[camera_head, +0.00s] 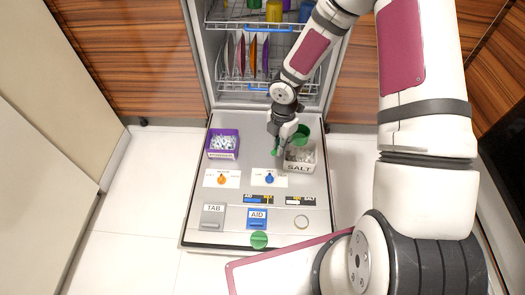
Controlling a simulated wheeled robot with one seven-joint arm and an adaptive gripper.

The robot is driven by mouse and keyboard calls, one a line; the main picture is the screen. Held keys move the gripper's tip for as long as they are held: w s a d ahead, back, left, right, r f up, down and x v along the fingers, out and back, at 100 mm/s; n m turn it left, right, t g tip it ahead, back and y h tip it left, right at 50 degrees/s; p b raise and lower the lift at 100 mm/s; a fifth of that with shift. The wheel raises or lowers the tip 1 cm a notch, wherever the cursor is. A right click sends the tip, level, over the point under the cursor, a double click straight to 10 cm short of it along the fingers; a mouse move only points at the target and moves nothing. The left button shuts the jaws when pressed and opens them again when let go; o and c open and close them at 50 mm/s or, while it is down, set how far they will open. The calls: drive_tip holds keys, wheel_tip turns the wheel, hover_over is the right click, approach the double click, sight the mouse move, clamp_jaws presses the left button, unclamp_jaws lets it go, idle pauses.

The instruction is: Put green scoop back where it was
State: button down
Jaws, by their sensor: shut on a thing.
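The green scoop (302,134) is in my gripper (284,142). Its round green part shows right of the fingers, and a smaller green part shows just left of and below them. My gripper is shut on the scoop above the open dishwasher door, at the back left edge of the white box marked SALT (300,167). The box holds pale grains. My fingers hide part of the scoop, and I cannot tell whether the scoop touches the box. A flat green disc (259,240) lies at the door's front edge.
On the door (198,190) are a purple box of tablets (222,144), an orange knob (222,180), a blue knob (270,178), a grey TAB flap (213,215), a blue AID flap (257,217) and a round ring (301,222). Racks with plates (253,55) and cups stand behind.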

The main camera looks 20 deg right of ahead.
drive_tip(key=s+a+f+n+b, duration=0.2)
drive_tip(key=s+a+f+n, duration=0.15)
drive_tip(key=f, duration=0.35)
drive_tip(key=s+a+f+n+b, duration=0.2)
drive_tip(key=f+n, duration=0.3)
drive_tip(key=f, duration=0.1)
drive_tip(key=shift+w+d+f+p, duration=0.35)
drive_tip(key=shift+w+f, duration=0.6)
drive_tip(key=shift+w, duration=1.7)
drive_tip(key=shift+w+d+f+p, duration=0.2)
drive_tip(key=shift+w+d+f, duration=0.55)
drive_tip(key=shift+w, duration=1.85)
drive_tip(key=shift+w+d+f+p, duration=0.2)
drive_tip(key=shift+w+f, duration=1)
drive_tip(key=shift+w, duration=1.45)
drive_tip(key=shift+f, duration=0.15)
drive_tip(key=c, duration=1.9)
unclamp_jaws()
drive_tip(key=shift+c, duration=0.2)
drive_tip(key=o, duration=0.3)
drive_tip(key=shift+o, duration=0.2)
